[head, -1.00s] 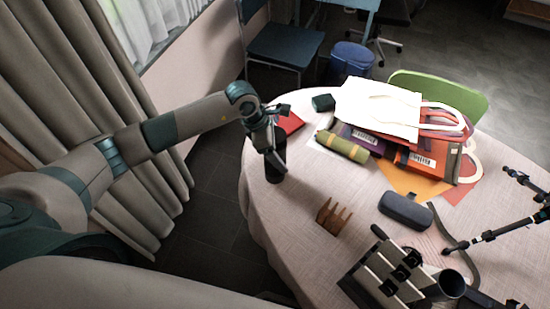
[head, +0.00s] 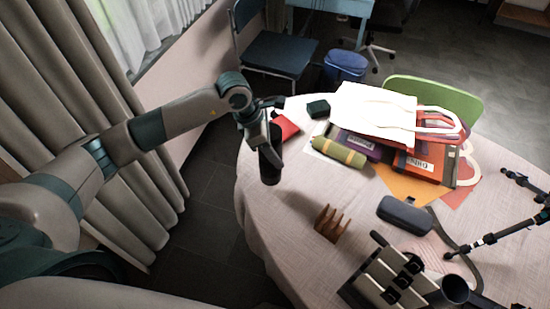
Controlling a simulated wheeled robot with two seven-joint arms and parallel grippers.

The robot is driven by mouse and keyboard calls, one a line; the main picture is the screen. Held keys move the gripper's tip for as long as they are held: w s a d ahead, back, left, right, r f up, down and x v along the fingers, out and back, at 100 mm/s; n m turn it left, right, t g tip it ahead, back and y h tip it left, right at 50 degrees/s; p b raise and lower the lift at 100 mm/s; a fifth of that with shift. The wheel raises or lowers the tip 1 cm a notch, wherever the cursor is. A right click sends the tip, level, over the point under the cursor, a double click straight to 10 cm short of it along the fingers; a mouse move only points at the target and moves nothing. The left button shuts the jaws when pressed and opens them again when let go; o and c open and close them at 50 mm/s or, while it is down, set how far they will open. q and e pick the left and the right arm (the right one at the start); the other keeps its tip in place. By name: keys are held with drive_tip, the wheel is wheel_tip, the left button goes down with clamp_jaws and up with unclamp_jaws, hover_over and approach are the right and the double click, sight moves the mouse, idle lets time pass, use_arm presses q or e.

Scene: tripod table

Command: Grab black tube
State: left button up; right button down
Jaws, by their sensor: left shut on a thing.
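The black tube (head: 270,165) is a dark upright cylinder near the left edge of the round table, in the head view. My left gripper (head: 263,138) is shut on its upper part, coming in from the left. The gripper's fingers partly cover the tube's top. Whether the tube's bottom touches the tablecloth is hard to tell. My right gripper is not in view.
The round table (head: 290,221) has a pale cloth. Near the tube lie a red item (head: 286,128), a green roll (head: 338,151) and a brown comb-like piece (head: 331,222). A grey case (head: 405,214), bags (head: 375,105) and a tripod (head: 500,236) are further right.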

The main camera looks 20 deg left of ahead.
use_arm(q)
drive_tip(key=s+d+r+b, duration=0.4)
drive_tip(key=s+d+r, duration=0.3)
drive_tip(key=s, duration=0.1)
drive_tip(key=shift+s+d+r, duration=0.15)
drive_tip(key=shift+s+d, duration=0.2)
drive_tip(key=shift+s, duration=0.05)
idle(0.3)
